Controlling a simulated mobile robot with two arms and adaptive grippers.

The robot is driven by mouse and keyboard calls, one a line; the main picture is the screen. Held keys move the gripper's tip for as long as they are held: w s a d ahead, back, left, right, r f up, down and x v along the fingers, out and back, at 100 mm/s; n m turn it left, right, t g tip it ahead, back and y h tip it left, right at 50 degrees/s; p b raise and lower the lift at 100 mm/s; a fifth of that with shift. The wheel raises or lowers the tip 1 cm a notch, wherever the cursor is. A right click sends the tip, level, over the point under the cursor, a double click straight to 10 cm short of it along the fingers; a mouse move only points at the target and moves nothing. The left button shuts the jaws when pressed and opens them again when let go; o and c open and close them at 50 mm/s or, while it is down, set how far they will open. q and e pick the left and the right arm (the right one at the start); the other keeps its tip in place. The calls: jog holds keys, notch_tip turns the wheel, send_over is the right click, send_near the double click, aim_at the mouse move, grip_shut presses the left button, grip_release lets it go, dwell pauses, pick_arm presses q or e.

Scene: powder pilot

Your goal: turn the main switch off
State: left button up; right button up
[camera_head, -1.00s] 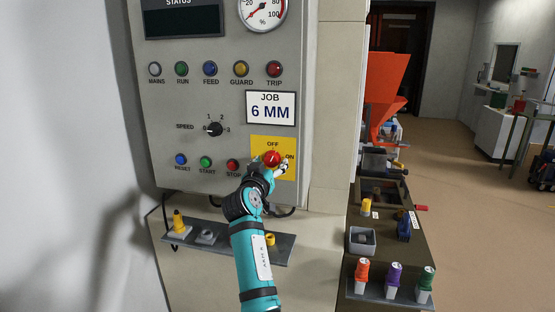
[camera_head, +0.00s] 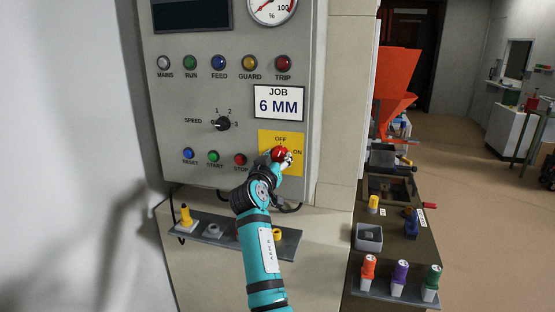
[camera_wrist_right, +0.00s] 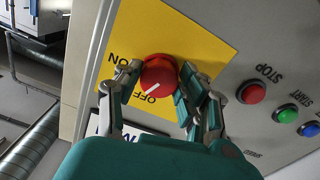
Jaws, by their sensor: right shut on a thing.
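The main switch is a red round knob (camera_head: 279,154) on a yellow plate (camera_head: 267,138) at the lower right of the grey control panel. The plate reads OFF above the knob and ON to its right. My right gripper (camera_head: 285,160) is at the knob. In the right wrist view, the fingers of my right gripper (camera_wrist_right: 158,88) stand on both sides of the red knob (camera_wrist_right: 158,70) and are shut on it. The knob's white mark points toward the OFF side, just beside the OFF lettering. My left gripper is not in view.
The panel also carries a black speed dial (camera_head: 222,124), a red stop button (camera_head: 240,159), other buttons and a row of lamps. A grey shelf (camera_head: 213,232) with small parts lies below. A machine with an orange hopper (camera_head: 396,85) stands at the right.

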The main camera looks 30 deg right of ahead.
jog(key=n, duration=0.2)
jog(key=n+p, duration=0.1)
jog(key=shift+r+n, duration=0.2)
jog(key=shift+n, duration=0.2)
jog(key=shift+f+n+p, duration=0.1)
jog(key=shift+n+p, duration=0.25)
jog(key=shift+n, duration=0.05)
jog(key=o, duration=1.2)
jog(key=shift+c, duration=0.2)
